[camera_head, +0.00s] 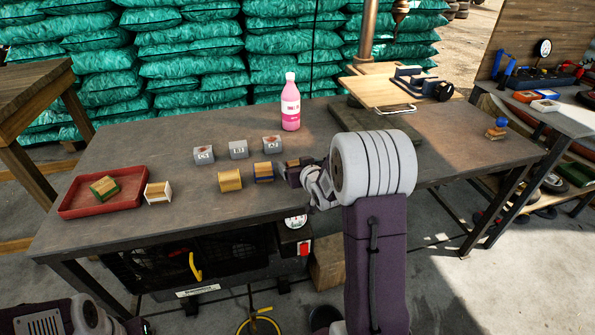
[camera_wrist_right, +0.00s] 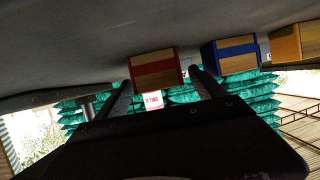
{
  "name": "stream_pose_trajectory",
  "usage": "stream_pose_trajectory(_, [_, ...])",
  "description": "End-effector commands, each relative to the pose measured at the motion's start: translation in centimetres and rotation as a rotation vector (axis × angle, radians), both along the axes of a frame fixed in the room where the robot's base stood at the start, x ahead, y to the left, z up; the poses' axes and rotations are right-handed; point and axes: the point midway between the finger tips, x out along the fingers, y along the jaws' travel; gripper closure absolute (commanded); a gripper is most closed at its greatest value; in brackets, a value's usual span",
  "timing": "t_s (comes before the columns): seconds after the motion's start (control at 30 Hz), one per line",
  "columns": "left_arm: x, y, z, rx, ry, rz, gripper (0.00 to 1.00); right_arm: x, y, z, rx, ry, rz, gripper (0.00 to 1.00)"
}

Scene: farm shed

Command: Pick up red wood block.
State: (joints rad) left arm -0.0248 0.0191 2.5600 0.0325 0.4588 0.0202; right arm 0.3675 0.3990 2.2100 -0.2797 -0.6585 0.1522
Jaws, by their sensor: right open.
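The red wood block (camera_wrist_right: 154,70), wooden with a red band, appears in the right wrist view between the two fingertips of my right gripper (camera_wrist_right: 160,86). In the head view only part of the block (camera_head: 292,165) shows, behind the right gripper (camera_head: 300,173). The right gripper is open and low over the table. I cannot tell whether a finger touches the block. The blue-banded block (camera_head: 263,173) stands just left of it; it also shows in the wrist view (camera_wrist_right: 232,55). My left gripper is not in view.
A yellow block (camera_head: 230,180) and a white-sided block (camera_head: 158,193) are further left. Grey blocks (camera_head: 238,149) stand behind. A red tray (camera_head: 73,206) holds a green block (camera_head: 104,188). A pink bottle (camera_head: 290,105) stands at the back. The table's front left is clear.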

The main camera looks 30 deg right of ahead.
Motion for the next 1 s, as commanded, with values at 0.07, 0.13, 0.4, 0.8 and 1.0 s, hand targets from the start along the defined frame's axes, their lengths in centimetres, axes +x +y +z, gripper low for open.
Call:
stream_pose_trajectory(0.07, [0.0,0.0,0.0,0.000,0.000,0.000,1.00,0.0,0.0,0.0,0.000,0.000,0.000,0.28])
stream_pose_trajectory(0.13, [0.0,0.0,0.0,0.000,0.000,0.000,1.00,0.0,0.0,0.0,0.000,0.000,0.000,0.48])
stream_pose_trajectory(0.4, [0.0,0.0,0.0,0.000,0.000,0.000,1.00,0.0,0.0,0.0,0.000,0.000,0.000,0.86])
stream_pose_trajectory(0.8, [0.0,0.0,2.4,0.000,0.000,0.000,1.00,0.0,0.0,4.4,-0.002,-0.004,0.000,0.86])
stream_pose_trajectory(1.0, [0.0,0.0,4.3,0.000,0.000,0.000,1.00,-3.9,-1.5,7.2,-0.001,-0.001,-0.006,0.86])
